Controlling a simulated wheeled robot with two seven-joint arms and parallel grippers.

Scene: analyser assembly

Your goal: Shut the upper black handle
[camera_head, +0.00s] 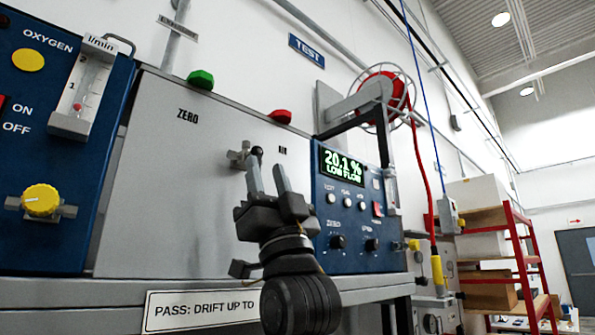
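The upper black handle (257,152) shows as a small dark knob on a grey valve fitting (238,155), on the grey ZERO panel. My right gripper (266,167) points up at the panel from below with its two fingers apart and nothing visible between them. The left finger's tip overlaps the area just below the black knob, and the right finger is to the right of it. I cannot tell whether the finger touches the handle. My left gripper is not in view.
A blue panel with a green-lit display (343,162) and knobs stands to the right. A blue oxygen panel with a flow meter (85,85) stands at the left. A green knob (201,79) and a red knob (281,116) top the grey panel. A shelf edge (90,292) runs below.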

